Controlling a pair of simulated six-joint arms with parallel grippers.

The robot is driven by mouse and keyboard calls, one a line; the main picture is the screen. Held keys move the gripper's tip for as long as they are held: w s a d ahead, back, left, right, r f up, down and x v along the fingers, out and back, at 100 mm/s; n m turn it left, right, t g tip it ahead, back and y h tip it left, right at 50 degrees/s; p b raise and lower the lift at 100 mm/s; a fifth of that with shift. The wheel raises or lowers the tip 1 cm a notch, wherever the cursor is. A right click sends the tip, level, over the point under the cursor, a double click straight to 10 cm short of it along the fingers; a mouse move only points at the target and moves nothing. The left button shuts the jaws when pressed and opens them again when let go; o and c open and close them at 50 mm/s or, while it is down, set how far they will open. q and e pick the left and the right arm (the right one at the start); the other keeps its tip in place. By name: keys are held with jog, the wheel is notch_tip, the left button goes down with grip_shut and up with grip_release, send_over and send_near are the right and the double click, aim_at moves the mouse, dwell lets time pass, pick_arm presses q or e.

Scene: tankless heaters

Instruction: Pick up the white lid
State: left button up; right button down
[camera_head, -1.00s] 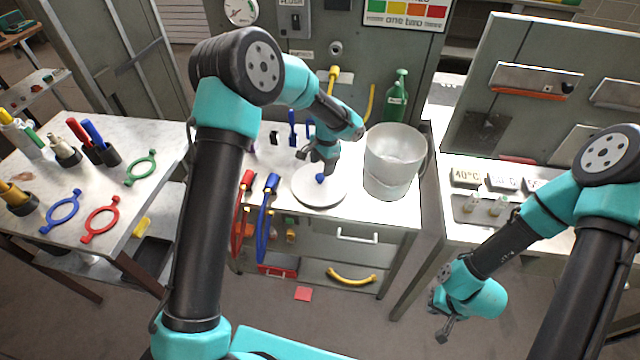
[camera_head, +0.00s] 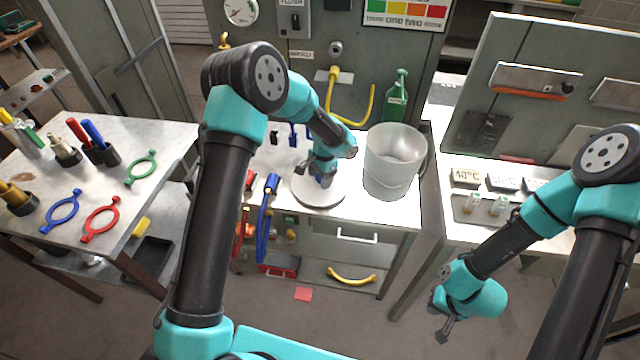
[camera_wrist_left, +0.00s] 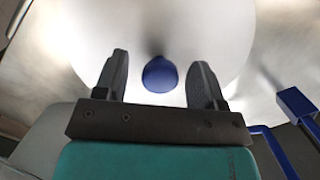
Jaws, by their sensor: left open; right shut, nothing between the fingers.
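The white lid (camera_head: 309,198) is a round disc lying flat on the middle bench, left of the bucket. Its blue knob (camera_wrist_left: 160,75) shows in the left wrist view, between the two fingers of my left gripper (camera_wrist_left: 161,82). The left gripper is open, pointing down over the lid; it also shows in the head view (camera_head: 321,181), where it mostly hides the knob. The fingers stand apart from the knob on both sides. My right gripper (camera_head: 444,335) is shut and empty, low on the right over the floor, far from the lid.
A translucent white bucket (camera_head: 394,160) stands right of the lid. A green bottle (camera_head: 397,95) is behind it. Blue-handled (camera_head: 266,205) and red-handled tools hang at the bench's front left. A yellow hose (camera_head: 350,122) hangs behind. The left table (camera_head: 150,130) holds coloured rings.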

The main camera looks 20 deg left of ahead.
aim_at(319, 177)
pick_arm(q)
jog(key=shift+c, duration=0.3)
jog(key=c, duration=1)
jog(key=shift+r, duration=0.15)
jog(key=shift+r, duration=0.45)
notch_tip(319, 177, up, 3)
jog(key=shift+s+f, duration=0.1)
jog(key=shift+f, duration=0.05)
jog(key=s+d, duration=0.1)
jog(key=s, duration=0.4)
jog(key=s+d, duration=0.2)
jog(key=s, duration=0.3)
jog(key=s+d+r, duration=0.1)
jog(key=s, duration=0.4)
jog(key=shift+s+d+r, duration=0.1)
jog(key=shift+d, duration=0.1)
